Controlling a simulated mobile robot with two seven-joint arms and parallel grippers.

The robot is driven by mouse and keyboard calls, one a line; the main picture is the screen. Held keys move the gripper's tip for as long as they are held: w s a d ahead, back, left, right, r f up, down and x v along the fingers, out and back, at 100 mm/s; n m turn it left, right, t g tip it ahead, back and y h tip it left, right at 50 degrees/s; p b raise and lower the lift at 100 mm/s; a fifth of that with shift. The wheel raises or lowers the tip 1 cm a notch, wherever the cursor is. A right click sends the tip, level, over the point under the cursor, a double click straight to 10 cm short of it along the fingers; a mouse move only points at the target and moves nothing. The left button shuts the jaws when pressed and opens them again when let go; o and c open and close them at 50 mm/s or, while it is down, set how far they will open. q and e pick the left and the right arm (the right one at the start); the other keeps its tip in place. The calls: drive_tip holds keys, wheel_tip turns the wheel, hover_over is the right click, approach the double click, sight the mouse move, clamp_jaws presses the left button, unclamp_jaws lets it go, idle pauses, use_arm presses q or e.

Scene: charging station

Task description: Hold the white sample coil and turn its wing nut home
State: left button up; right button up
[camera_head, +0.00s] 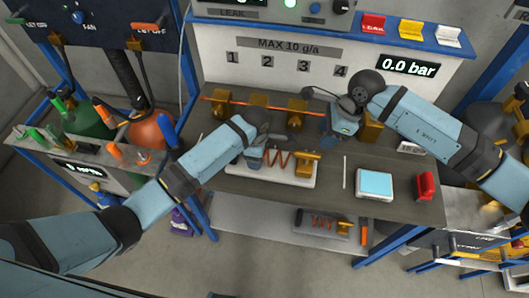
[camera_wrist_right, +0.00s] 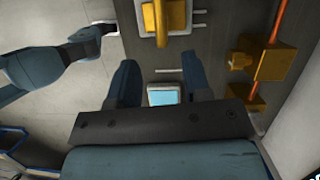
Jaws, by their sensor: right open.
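The white sample coil lies on the bench as a white base plate (camera_head: 296,178) carrying a copper-coloured spring (camera_head: 279,158) and a brass block (camera_head: 307,162) at its right end. Its top edge of the right wrist view shows the brass part (camera_wrist_right: 178,15) on the white plate. Which part is the wing nut is too small to tell. My left gripper (camera_head: 250,160) is at the plate's left end; whether its fingers close on it is hidden. My right gripper (camera_head: 334,138) is open and empty above the bench, behind and right of the coil; its spread fingers show in the wrist view (camera_wrist_right: 163,76).
A scale with a pale blue screen (camera_head: 374,184) and a red object (camera_head: 426,187) stand right of the coil. Brass clamps (camera_head: 297,110) with an orange rod line the back. Another coil (camera_head: 322,223) lies on the lower shelf. The bench's front edge is close.

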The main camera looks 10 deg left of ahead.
sight(313, 154)
drive_tip(key=f+h, duration=0.1)
drive_tip(key=f, duration=0.2)
drive_tip(key=a+f+h, duration=0.1)
drive_tip(key=f, duration=0.2)
drive_tip(key=a+f+m+h, duration=0.1)
drive_tip(key=f, duration=0.2)
drive_tip(key=shift+s+a+t+h, duration=0.2)
drive_tip(key=shift+t+h, duration=0.1)
drive_tip(key=shift+h, duration=0.1)
clamp_jaws()
